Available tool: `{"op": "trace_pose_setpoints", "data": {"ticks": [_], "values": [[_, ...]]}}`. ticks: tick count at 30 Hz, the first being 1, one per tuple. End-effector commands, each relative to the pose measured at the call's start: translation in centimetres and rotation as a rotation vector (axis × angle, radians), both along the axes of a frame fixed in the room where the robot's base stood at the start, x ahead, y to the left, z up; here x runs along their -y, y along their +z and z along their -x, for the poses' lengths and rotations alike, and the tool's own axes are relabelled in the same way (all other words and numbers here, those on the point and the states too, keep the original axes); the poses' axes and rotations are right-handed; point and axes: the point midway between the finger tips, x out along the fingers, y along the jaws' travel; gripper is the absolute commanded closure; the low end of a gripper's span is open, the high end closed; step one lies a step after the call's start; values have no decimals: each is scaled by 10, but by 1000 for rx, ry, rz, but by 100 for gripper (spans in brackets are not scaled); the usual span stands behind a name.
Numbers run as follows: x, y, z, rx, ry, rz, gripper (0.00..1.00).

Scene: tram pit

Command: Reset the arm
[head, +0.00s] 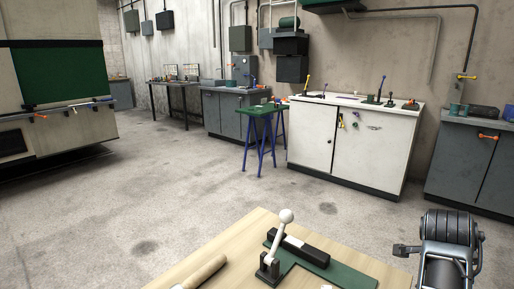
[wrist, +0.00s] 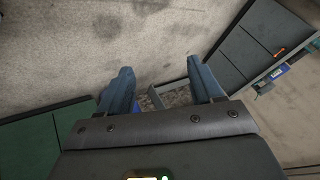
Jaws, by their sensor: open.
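My gripper (wrist: 162,82) shows in the wrist view with its two blue-grey fingers spread apart. No object is clearly held between them. A grey angled piece and a speckled patch show in the gap, and I cannot tell what they are. Part of my arm (head: 450,245) stands at the lower right in the head view, beside the wooden table; my fingertips are not clearly seen there.
A wooden table (head: 228,238) lies in front, with a white-knobbed lever (head: 278,235), a black block (head: 298,248), a green mat (head: 340,272) and a wooden roller (head: 205,270). A white cabinet (head: 375,150) and green-topped stand (head: 257,110) are behind. Open floor (head: 130,200) lies left.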

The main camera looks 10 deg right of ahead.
Motion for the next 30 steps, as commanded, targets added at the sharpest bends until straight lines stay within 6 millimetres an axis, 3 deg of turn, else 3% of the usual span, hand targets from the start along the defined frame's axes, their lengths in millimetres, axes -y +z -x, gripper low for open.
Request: {"op": "trace_pose_setpoints", "data": {"ticks": [1, 6, 14, 20, 30], "values": [[13, -3, 10, -13, 55, 76, 34], [34, -5, 29, -43, 268, 300, 34], [28, -17, 65, -109, 616, 579, 34], [-4, -33, 103, -145, 887, 736, 34], [-90, -56, 197, -118, 1290, 885, 34]]}}
